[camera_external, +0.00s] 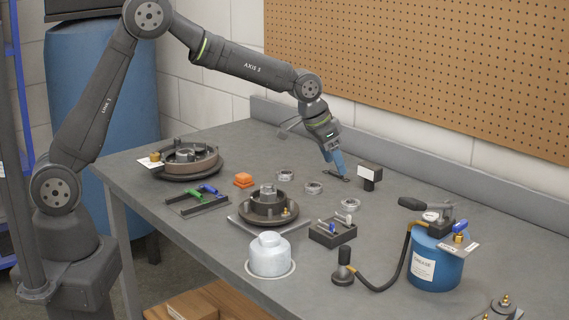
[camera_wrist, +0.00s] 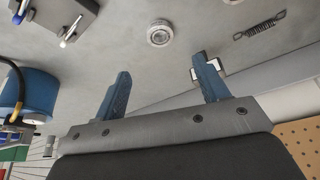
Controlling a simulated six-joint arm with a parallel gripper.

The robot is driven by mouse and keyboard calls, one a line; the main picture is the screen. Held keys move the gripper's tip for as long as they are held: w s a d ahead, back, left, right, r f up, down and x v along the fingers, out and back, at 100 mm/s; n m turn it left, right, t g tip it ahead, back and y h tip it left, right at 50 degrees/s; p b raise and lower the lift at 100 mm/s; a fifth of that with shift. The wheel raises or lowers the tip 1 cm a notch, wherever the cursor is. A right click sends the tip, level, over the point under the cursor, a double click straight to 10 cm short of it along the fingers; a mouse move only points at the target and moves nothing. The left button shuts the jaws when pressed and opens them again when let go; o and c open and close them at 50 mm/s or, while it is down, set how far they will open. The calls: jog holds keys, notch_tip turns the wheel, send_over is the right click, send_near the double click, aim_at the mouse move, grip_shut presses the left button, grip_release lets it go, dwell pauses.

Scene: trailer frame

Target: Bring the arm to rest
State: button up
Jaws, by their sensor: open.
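My gripper (camera_external: 338,167) is at the back of the grey workbench (camera_external: 385,213), just above its top, near the black block with a white face (camera_external: 370,174). In the wrist view my gripper's two blue fingers (camera_wrist: 163,88) stand wide apart with nothing between them. My arm reaches over the bench from the left, its forearm sloping down to the right. A bearing ring (camera_wrist: 160,33) and a dark coil spring (camera_wrist: 260,25) lie on the bench beyond the fingertips. A block with a white face (camera_wrist: 208,68) shows behind the right finger, partly hidden.
A hub on a plate (camera_external: 268,203) and a drum (camera_external: 184,161) stand left of centre. Several bearing rings lie between. A blue grease bucket (camera_external: 436,258) with a hose stands at the right. A white jar (camera_external: 270,255) is at the front. A pegboard wall (camera_external: 430,60) rises behind.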

jog(key=x, duration=1.2)
jog(key=shift+r, duration=1.2)
